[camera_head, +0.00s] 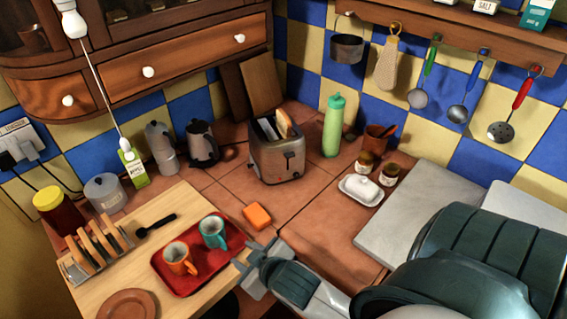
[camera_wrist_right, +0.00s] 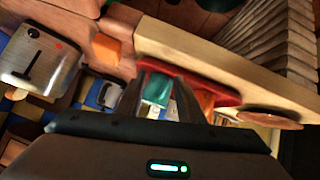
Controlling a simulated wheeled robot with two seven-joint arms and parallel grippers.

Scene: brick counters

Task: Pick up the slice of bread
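One slice of bread (camera_head: 284,124) stands in a slot of the silver toaster (camera_head: 279,160), its upper part sticking out. Other brown slices (camera_head: 94,250) stand in a rack at the left of the wooden board. My right gripper (camera_head: 247,262) is over the board's right edge, near the red tray, and well in front of the toaster. It is empty. In the right wrist view its two dark fingers (camera_wrist_right: 175,92) stand apart, with the teal mug showing between them. The toaster also shows in the right wrist view (camera_wrist_right: 40,60). My left gripper is not in view.
A red tray (camera_head: 184,286) holds an orange mug (camera_head: 178,260) and a teal mug (camera_head: 213,231). An orange block (camera_head: 257,216) lies between tray and toaster. A green bottle (camera_head: 333,128) and a white butter dish (camera_head: 361,190) stand right of the toaster. Tiles before the toaster are mostly clear.

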